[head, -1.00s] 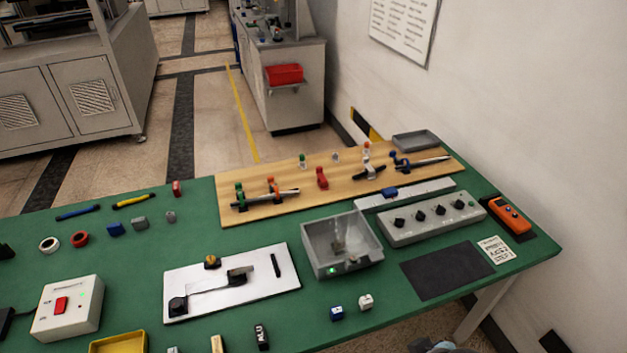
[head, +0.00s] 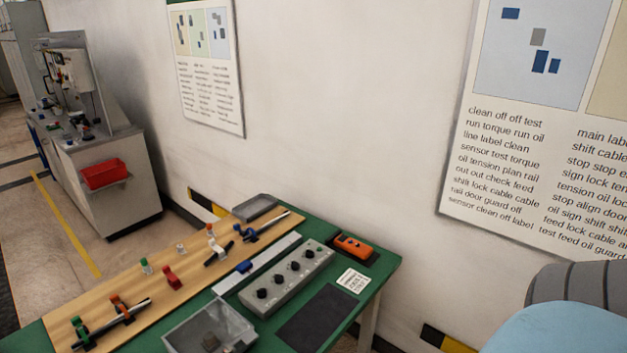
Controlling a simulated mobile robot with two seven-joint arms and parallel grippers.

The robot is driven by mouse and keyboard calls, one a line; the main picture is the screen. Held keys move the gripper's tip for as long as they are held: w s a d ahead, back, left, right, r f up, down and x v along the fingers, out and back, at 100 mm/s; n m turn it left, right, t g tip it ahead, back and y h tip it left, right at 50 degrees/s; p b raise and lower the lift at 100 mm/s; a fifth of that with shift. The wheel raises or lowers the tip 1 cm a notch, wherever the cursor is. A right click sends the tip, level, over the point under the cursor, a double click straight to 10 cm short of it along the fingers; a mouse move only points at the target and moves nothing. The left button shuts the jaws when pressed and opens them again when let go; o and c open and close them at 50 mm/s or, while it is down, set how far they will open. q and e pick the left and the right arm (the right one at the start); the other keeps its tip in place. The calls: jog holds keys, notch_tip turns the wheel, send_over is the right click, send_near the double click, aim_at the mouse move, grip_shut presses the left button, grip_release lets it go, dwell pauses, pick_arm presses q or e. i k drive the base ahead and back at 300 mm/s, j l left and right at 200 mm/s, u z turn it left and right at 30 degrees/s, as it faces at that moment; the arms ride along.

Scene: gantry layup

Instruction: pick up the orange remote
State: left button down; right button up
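The orange remote (head: 353,246) lies on a dark pad near the far right corner of the green table (head: 388,262) in the head view. It is flat, with a dark patch on its top. Nothing touches it from above. Neither of my grippers is in view.
A grey knob box (head: 288,277), a white label card (head: 352,280) and a black mat (head: 314,318) lie near the remote. A wooden board (head: 190,282) with clamps and a grey tray (head: 254,208) are to the left. A wall rises behind. A blue-topped chair-like object (head: 560,315) stands at lower right.

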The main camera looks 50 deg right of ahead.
aim_at(363, 252)
jog(key=z, duration=1.75)
jog(key=u, duration=0.65)
jog(key=i+l+u, duration=0.2)
jog(key=l, duration=0.15)
jog(key=i+l+u, duration=0.15)
jog(key=l, duration=0.2)
jog(key=i+l+u, duration=0.2)
jog(key=i+l, duration=0.15)
jog(key=l, duration=0.15)
jog(key=i+l, duration=0.1)
jog(key=l, duration=0.25)
jog(key=i+l, duration=0.15)
jog(key=l, duration=0.15)
jog(key=i+l, duration=0.1)
jog(key=l, duration=0.25)
